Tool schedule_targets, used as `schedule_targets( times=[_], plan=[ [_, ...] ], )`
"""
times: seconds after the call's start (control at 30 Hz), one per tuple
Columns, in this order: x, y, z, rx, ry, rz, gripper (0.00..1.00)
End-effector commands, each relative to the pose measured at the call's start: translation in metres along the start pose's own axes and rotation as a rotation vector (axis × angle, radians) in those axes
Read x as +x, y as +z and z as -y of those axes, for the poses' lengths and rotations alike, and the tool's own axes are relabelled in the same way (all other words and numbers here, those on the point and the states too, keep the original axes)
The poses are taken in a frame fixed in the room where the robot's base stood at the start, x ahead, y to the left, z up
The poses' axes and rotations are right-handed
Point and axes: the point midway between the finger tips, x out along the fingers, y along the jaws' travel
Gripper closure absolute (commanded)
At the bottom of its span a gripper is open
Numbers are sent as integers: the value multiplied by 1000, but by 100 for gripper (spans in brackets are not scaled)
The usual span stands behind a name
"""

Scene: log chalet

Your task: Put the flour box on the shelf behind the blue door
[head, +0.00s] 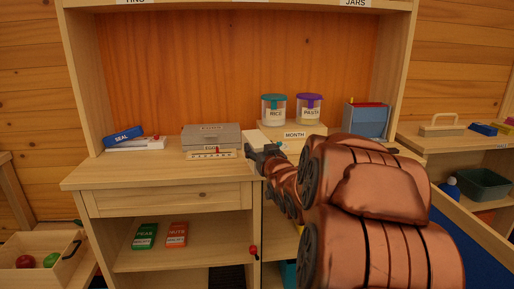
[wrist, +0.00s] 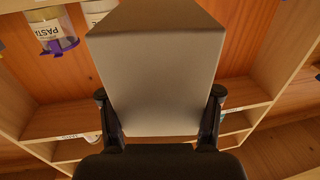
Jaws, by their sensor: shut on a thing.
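My gripper (head: 264,158) is shut on a plain pale box, which I take to be the flour box (head: 254,140); no label on it shows. In the wrist view the box (wrist: 155,80) fills the middle, between the two fingers (wrist: 160,120). In the head view it is in front of the month board, above or at the worktop; I cannot tell whether it touches. The blue door (head: 487,262) stands at lower right, apparently swung open, partly hidden by my arm. My arm also hides most of the compartment beside it.
The worktop (head: 130,172) holds a grey egg box (head: 212,136), a blue seal box (head: 123,135), and rice (head: 274,110) and pasta (head: 308,110) jars at the back. Peas (head: 144,236) and nuts (head: 177,235) packets lie on the open lower left shelf. A blue bin (head: 366,121) stands at right.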

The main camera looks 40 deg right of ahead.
Motion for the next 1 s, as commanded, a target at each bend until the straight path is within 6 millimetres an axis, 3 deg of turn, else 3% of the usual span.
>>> schedule_targets(
  times=[0.6,0.8,1.0],
  plan=[
    [83,8,-18,1,0,-2,100],
    [102,9,-22,0,-1,-3,100],
    [108,12,-24,0,0,-2,100]
  ],
)
